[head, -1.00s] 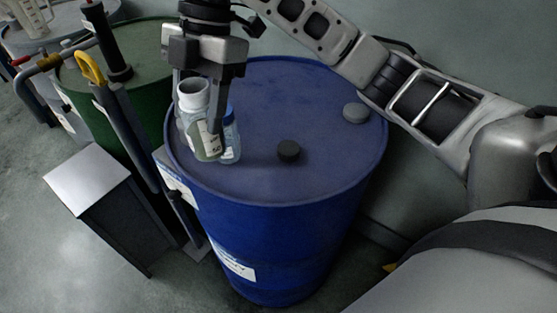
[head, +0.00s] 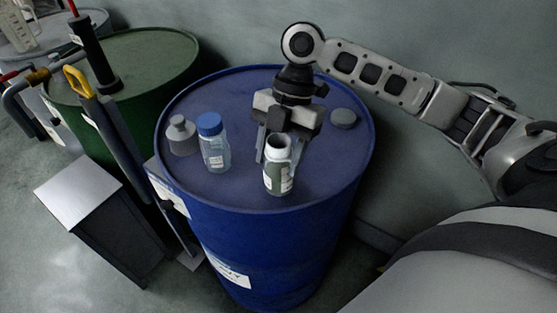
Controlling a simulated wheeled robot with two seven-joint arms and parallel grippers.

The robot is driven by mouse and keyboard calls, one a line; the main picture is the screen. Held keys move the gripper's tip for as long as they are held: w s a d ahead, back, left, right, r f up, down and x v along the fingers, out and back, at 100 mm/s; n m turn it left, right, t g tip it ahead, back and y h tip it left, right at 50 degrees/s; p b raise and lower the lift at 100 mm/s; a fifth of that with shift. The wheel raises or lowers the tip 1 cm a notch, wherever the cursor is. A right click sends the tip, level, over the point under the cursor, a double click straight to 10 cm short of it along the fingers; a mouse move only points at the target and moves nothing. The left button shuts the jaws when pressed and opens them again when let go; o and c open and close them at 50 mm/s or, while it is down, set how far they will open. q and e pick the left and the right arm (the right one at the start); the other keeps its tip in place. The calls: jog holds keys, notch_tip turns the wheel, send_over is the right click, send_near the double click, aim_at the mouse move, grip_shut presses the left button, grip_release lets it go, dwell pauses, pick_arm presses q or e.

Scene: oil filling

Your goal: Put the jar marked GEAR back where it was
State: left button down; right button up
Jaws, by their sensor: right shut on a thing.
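My right gripper (head: 274,150) is shut on an open jar (head: 278,177) with a white neck, dark greenish contents and a label too small to read. The jar is upright over the front middle of the blue drum's lid (head: 232,190); I cannot tell whether its base touches. A clear jar with a blue cap (head: 214,150) stands to its left on the lid. A grey-capped jar (head: 181,138) stands farther left. I cannot read which one is marked GEAR. My left gripper is not in view.
A grey bung (head: 343,118) sits at the lid's right rear.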

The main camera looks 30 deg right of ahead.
jog(key=shift+f, duration=1.1)
jog(key=o, duration=1.4)
jog(key=shift+f, duration=0.1)
jog(key=v, duration=1.2)
jog(key=shift+w, duration=0.1)
